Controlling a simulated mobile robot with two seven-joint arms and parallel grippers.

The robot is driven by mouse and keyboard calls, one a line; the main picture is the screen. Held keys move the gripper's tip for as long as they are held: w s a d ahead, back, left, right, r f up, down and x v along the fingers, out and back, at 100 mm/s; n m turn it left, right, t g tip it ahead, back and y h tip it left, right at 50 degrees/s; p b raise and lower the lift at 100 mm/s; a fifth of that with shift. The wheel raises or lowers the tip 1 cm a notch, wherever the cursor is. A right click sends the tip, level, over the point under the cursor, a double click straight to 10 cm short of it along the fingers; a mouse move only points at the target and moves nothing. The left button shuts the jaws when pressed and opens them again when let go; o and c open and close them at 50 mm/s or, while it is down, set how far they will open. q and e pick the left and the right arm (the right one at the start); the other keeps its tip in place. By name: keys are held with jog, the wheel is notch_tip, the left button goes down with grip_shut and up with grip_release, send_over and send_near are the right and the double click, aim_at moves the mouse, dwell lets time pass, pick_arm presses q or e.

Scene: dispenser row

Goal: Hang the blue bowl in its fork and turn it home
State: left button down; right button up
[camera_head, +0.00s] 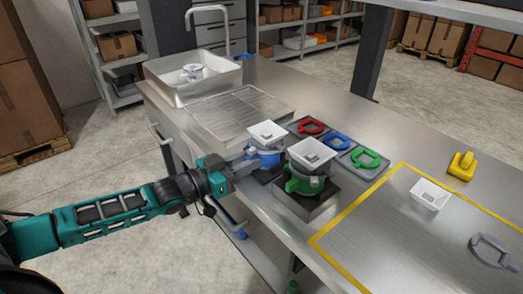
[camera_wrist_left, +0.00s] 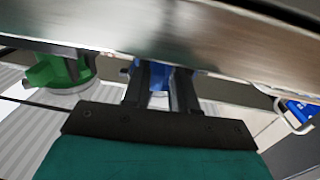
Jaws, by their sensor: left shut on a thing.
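My right gripper is not in view.
A green bowl (camera_head: 303,184) under another white hopper (camera_head: 312,153) stands close on the right. Behind are red (camera_head: 311,126), blue (camera_head: 336,141) and green (camera_head: 365,159) handled pieces on dark pads. A white hopper (camera_head: 430,194) lies within the yellow-marked area. A sink (camera_head: 165,86) is at the back left.

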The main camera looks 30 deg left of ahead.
aim_at(258, 140)
pick_arm(q)
jog(key=r+p, duration=0.1)
jog(key=r, duration=0.1)
jog(key=shift+w+d+r+p, duration=0.2)
jog(key=shift+w+r+p, duration=0.1)
jog(key=shift+r+p, duration=0.05)
jog(key=shift+r, duration=0.35)
jog(key=shift+w+r, duration=0.1)
jog(key=shift+r, duration=0.45)
jog(key=shift+w+d+r, duration=0.2)
jog(key=shift+r, duration=0.1)
jog(key=shift+a+r, duration=0.1)
jog(key=shift+s, duration=0.25)
